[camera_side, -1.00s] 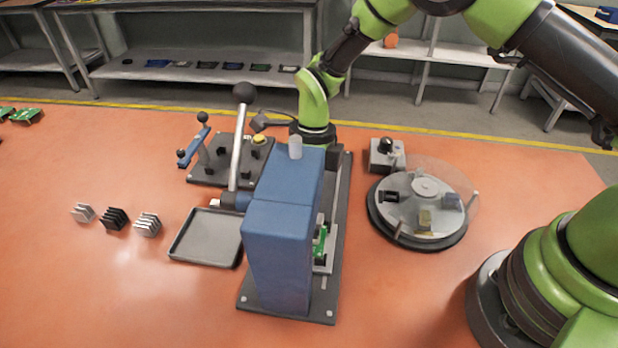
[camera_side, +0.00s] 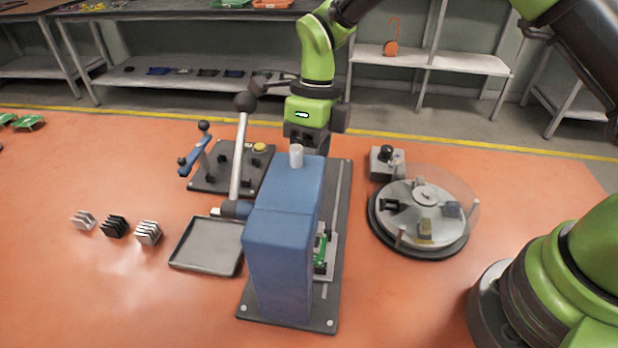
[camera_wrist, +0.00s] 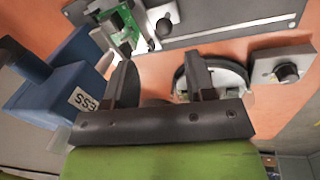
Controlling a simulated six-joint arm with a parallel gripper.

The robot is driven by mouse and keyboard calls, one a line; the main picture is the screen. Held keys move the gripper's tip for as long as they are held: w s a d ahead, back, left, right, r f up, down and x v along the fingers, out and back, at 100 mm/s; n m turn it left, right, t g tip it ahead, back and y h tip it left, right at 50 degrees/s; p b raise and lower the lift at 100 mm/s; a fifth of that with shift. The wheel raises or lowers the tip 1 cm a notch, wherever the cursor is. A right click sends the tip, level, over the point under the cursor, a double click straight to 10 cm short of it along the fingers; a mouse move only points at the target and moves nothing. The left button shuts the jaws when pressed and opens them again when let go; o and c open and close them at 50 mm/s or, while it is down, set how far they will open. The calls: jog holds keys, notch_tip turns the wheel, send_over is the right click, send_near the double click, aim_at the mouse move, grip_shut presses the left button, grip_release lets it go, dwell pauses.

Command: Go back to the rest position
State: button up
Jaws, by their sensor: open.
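My gripper (camera_wrist: 160,72) is open, with nothing between its two dark fingers in the wrist view. In the side view my gripper body (camera_side: 306,133) hangs upright just behind the top of the blue press (camera_side: 285,230), which hides the fingertips. The press also shows at the left of the wrist view (camera_wrist: 62,84). A green circuit board (camera_side: 320,252) lies in the fixture beside the press, partly hidden by it. The board also appears ahead of the fingers in the wrist view (camera_wrist: 121,33).
The round turntable (camera_side: 384,232) with several small parts stands right of the press. A grey tray (camera_side: 207,246), several finned heat sinks (camera_side: 115,227) and a lever fixture (camera_side: 212,184) are to the left. The press's long lever (camera_side: 238,150) stands up near my gripper.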

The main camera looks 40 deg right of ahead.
jog(key=shift+w+d+r, duration=0.1)
jog(key=shift+d+r, duration=0.05)
jog(key=shift+r, duration=0.95)
jog(key=s+d+r+n+t, duration=0.2)
jog(key=s+d+r+n, duration=0.15)
jog(key=r+n, duration=0.3)
jog(key=s+d+r+n+t, duration=0.2)
jog(key=s+r+n, duration=0.25)
jog(key=r, duration=0.35)
jog(key=s+d+r+n+t, duration=0.1)
jog(key=s+d+n+t, duration=0.1)
jog(key=s+n, duration=0.4)
jog(key=s+d+r+n+t, duration=0.1)
jog(key=s+d+n+t, duration=0.1)
jog(key=s+n, duration=0.5)
jog(key=shift+r+n, duration=0.3)
jog(key=shift+n, duration=0.3)
